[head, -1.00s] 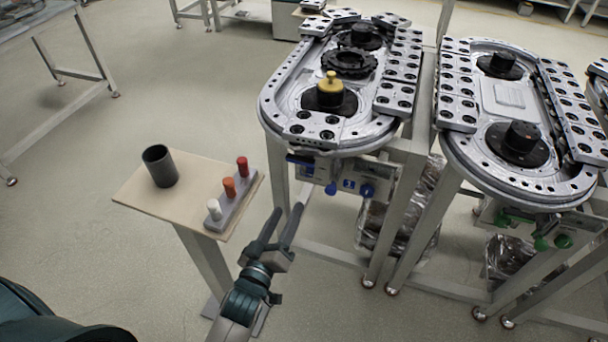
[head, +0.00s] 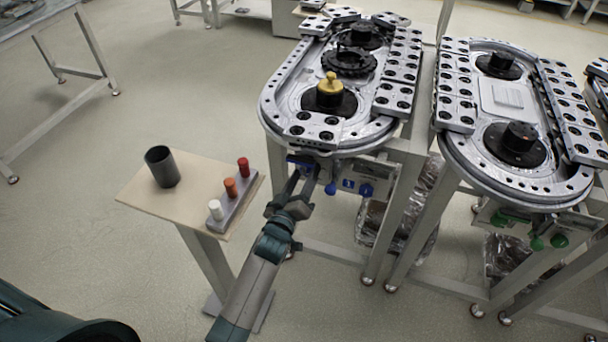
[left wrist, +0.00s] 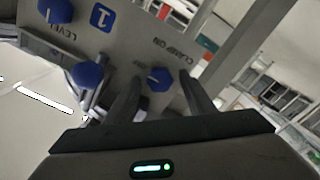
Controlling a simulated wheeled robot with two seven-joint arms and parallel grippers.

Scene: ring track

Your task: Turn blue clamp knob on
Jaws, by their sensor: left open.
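The blue clamp knob (left wrist: 159,79) shows in the left wrist view on a grey panel, next to upside-down lettering reading CLAMP ON. My left gripper (left wrist: 161,84) is open, with one finger on each side of the knob in that picture; contact cannot be told. In the head view my left gripper (head: 303,170) is at the left end of the panel under the ring track, and the gripper and track edge largely hide the knob there.
A blue ball-ended lever (left wrist: 88,76) is close beside the left finger. A second blue knob (head: 365,190) is farther right on the panel. A small wooden stand (head: 150,196) with a dark cup (head: 162,167) and coloured pegs is left of my arm. Track legs stand below.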

